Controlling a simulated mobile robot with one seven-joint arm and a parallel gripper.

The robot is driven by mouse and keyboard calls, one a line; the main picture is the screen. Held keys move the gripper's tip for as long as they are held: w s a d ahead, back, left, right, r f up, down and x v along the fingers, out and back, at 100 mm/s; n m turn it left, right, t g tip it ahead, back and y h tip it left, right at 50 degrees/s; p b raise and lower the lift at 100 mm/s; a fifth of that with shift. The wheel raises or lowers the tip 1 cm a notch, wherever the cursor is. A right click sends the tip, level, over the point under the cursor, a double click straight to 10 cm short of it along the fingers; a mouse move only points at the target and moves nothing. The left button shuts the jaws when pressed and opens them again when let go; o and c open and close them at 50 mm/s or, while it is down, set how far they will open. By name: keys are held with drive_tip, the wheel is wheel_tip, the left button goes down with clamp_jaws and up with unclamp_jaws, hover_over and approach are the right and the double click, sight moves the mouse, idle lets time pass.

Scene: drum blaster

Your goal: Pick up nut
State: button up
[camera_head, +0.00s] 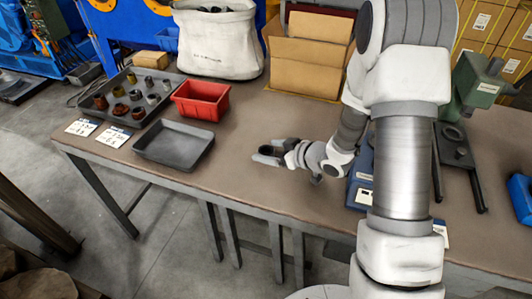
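Several nuts and ring-like metal parts stand in rows on a dark grey tray (172,76) at the left of the table. Some are rusty brown, such as one nut (120,109) near the tray's front, and others are grey, such as one nut (135,94) near the middle. They are too small to tell nuts from other fittings for sure. My gripper (267,151) is over the middle of the table, well right of the tray, pointing left. A dark patch shows between its fingers; I cannot tell whether it is a gap or a held part.
An empty dark tray (173,145) and a red bin (201,100) stand between the parts tray and my gripper. A white sack (218,45) and cardboard box (305,65) are behind. A green machine (475,85) stands right. The table's (235,180) front middle is clear.

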clamp_jaws()
drive_tip(key=shift+r, duration=0.1)
